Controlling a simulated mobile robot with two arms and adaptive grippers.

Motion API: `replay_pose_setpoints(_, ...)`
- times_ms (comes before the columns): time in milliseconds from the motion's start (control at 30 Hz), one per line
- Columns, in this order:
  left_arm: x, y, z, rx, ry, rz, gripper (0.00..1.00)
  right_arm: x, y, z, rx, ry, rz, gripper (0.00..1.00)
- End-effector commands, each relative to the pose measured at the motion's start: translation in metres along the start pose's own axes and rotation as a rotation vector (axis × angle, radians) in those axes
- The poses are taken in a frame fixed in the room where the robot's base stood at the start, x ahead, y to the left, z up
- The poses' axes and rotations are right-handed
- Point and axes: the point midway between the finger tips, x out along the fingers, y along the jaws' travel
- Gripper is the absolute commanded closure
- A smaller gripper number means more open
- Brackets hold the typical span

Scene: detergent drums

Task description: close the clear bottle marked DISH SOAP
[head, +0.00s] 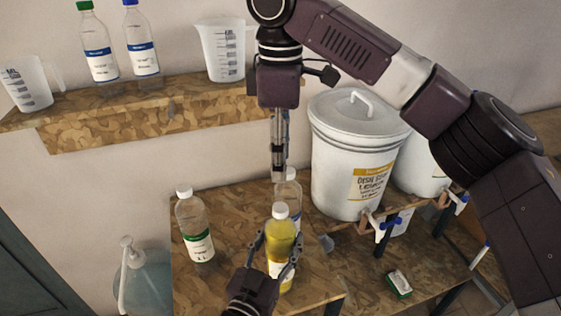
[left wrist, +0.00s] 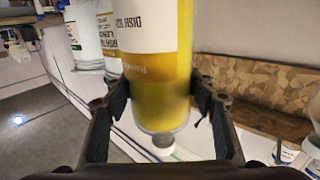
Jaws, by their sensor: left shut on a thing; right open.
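The clear bottle of yellow liquid (head: 283,245) stands upright at the front of the lower wooden bench. Its white label reads DISH SOAP in the left wrist view (left wrist: 143,33), where it appears upside down. A white cap (head: 280,211) sits on its neck; how tight it is cannot be told. My left gripper (head: 272,250) is shut around the bottle, with a finger on each side. My right gripper (head: 279,176) points straight down above the cap, open and apart from it. It is seen side-on, so the gap between its fingers is hidden.
A clear bottle (head: 291,190) stands close behind the yellow one. Another white-capped bottle (head: 195,228) is to the left, beside a pump bottle (head: 146,280). A large white drum (head: 340,160) stands right. The shelf (head: 180,108) holds jugs and bottles.

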Motion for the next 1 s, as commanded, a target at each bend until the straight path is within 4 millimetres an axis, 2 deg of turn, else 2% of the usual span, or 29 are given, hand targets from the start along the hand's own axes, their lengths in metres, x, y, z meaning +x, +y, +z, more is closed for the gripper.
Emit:
replay_pose_setpoints(100, 0.000, 0.000, 0.000, 0.000, 0.000, 0.000, 1.00, 0.000, 0.000, 0.000, 0.000, 0.000, 0.000, 0.56)
replay_pose_setpoints(133, 0.000, 0.000, 0.000, 0.000, 0.000, 0.000, 0.47, 0.000, 0.000, 0.000, 0.000, 0.000, 0.000, 0.56)
replay_pose_setpoints(300, 0.000, 0.000, 0.000, 0.000, 0.000, 0.000, 0.28, 0.000, 0.000, 0.000, 0.001, 0.000, 0.001, 0.56)
replay_pose_setpoints(667, -0.005, 0.000, 0.000, 0.000, -0.001, 0.000, 0.28, 0.000, 0.000, 0.000, 0.001, 0.000, 0.001, 0.56)
replay_pose_setpoints(767, -0.018, 0.000, 0.002, 0.000, -0.003, 0.000, 0.28, 0.000, 0.000, 0.000, 0.001, 0.000, 0.001, 0.56)
replay_pose_setpoints(1000, -0.068, 0.000, 0.002, 0.000, -0.004, 0.001, 0.28, 0.000, 0.000, 0.000, 0.001, 0.000, 0.001, 0.56)
